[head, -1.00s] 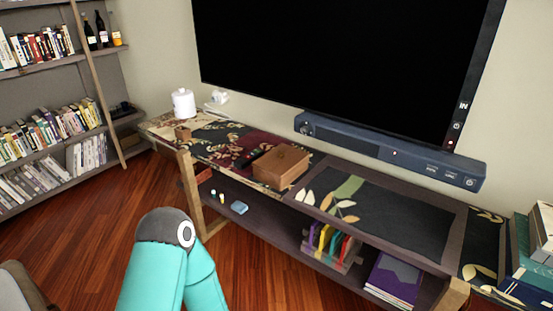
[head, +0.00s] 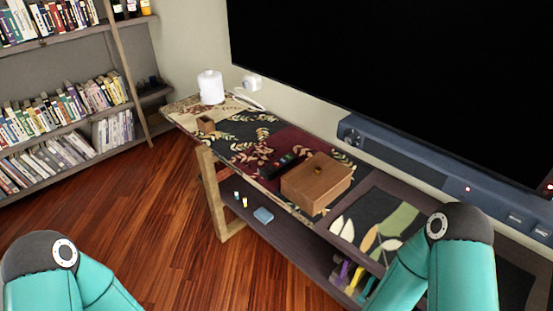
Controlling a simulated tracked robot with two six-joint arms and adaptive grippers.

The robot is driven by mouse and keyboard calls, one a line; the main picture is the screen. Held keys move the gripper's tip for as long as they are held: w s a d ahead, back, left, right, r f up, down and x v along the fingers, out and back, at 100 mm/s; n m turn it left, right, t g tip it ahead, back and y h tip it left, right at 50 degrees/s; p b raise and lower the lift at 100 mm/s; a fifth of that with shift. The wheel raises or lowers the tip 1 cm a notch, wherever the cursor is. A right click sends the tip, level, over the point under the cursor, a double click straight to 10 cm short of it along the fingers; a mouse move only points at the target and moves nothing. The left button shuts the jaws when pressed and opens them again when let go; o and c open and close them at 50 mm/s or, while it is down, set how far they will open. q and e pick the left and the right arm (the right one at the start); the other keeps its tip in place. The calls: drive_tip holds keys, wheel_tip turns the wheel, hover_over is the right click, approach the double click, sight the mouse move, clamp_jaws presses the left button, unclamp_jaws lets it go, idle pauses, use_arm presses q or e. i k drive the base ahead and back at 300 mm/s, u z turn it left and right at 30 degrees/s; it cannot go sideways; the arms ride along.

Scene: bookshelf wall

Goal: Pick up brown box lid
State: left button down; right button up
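The brown wooden box (head: 310,196) stands on the patterned top of the low console. Teal links of my two arms show at the lower left and the lower right of the head view. Neither gripper is in the picture. The right arm link stands in front of the console, to the right of the box and apart from it in the picture.
A dark remote (head: 278,166) lies left of the box. A small brown block (head: 206,125) and a white canister (head: 211,87) are farther left. The soundbar (head: 420,171) and the large TV (head: 400,70) are behind. A bookshelf (head: 65,110) stands at left. The wooden floor (head: 170,220) is clear.

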sight(313, 178)
drive_tip(key=u, duration=0.1)
drive_tip(key=i, duration=1)
drive_tip(key=z, duration=0.05)
